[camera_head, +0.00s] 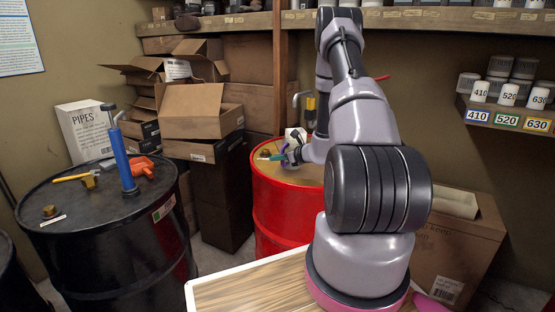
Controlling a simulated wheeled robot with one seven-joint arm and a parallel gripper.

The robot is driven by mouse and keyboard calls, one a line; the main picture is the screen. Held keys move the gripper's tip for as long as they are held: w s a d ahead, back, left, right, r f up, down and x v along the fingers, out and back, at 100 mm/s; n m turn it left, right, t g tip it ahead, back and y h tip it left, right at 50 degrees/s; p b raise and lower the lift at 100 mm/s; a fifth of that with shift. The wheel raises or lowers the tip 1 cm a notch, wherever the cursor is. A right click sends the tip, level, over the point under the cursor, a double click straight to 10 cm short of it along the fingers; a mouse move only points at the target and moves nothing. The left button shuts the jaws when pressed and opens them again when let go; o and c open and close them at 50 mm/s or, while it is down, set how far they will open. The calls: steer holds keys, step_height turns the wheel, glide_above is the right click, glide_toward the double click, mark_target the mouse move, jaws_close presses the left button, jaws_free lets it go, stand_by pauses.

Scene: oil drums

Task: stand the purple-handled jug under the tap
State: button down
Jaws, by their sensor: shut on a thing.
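My gripper (284,156) is over the top of the red drum (285,205), small in view and partly hidden by my own wrist. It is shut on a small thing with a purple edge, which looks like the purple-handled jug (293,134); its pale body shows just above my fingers. I cannot tell whether the jug touches the drum top. A hooked grey spout with a yellow and black body (309,106) stands behind it, partly hidden by my arm; it may be the tap.
A black drum (110,235) at left bears a blue hand pump (125,160), a yellow-handled tool (74,177) and an orange-red thing (141,168). Cardboard boxes (192,112) are stacked between the drums. A shelf (505,112) with numbered jars is at right. A wooden tabletop (250,287) is in front.

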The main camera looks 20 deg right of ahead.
steer(key=shift+f, duration=0.55)
steer(key=c, duration=0.7)
jaws_free()
steer(key=v, duration=1.1)
steer(key=s+a+r+n+g+y, duration=0.2)
steer(key=s+a+r+n+g, duration=0.15)
steer(key=a+r+n, duration=0.5)
steer(key=s+a+r+n+g+y, duration=0.3)
steer(key=s+a+r+n, duration=0.15)
steer(key=a+r, duration=0.6)
steer(key=s+r+n+h, duration=0.2)
steer(key=s+r+n, duration=0.2)
steer(key=s+r, duration=0.1)
steer(key=s+r+n+t+h, duration=0.1)
steer(key=s+r+n+h, duration=0.2)
steer(key=s+r+n, duration=0.2)
steer(key=s+r+n+h, duration=0.3)
steer(key=s+r+n, duration=0.2)
steer(key=s, duration=0.5)
steer(key=shift+a+t, duration=0.15)
steer(key=shift+t, duration=0.1)
